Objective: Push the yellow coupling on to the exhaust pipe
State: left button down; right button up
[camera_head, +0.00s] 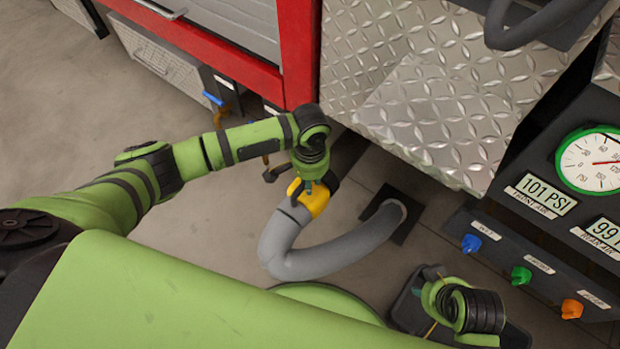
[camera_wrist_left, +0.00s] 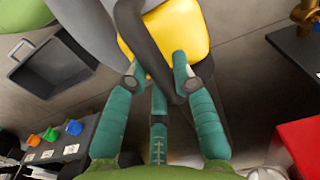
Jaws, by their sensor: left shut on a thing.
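The yellow coupling (camera_head: 316,203) is on the end of a thick grey hose (camera_head: 283,248). My left gripper (camera_head: 308,188) is shut on it from above. In the left wrist view the yellow coupling (camera_wrist_left: 145,52) lies between the teal fingers, with a dark band across it that partly hides it. A short dark brown pipe end (camera_head: 273,173), probably the exhaust pipe, sticks out from under the truck, left of the coupling. The coupling and pipe look apart.
The hose curves along the floor to a dark floor plate (camera_head: 392,214). The red truck frame (camera_head: 299,55) and metal tread-plate panel (camera_head: 445,120) rise beside the gripper. A black tray (camera_head: 408,305) and a gauge panel (camera_head: 570,220) are at right. Floor at left is clear.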

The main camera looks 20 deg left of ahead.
pick_arm(q)
jog(key=shift+d+r+p, duration=0.1)
jog(key=shift+r+p, duration=0.05)
jog(key=shift+p, duration=0.45)
jog(key=shift+w+d, duration=0.15)
jog(key=shift+w, duration=0.4)
dwell(0.8)
jog(key=c, duration=1)
grip_release()
jog(key=shift+o, duration=0.2)
jog(key=shift+s, duration=0.1)
notch_tip(320, 180, up, 12)
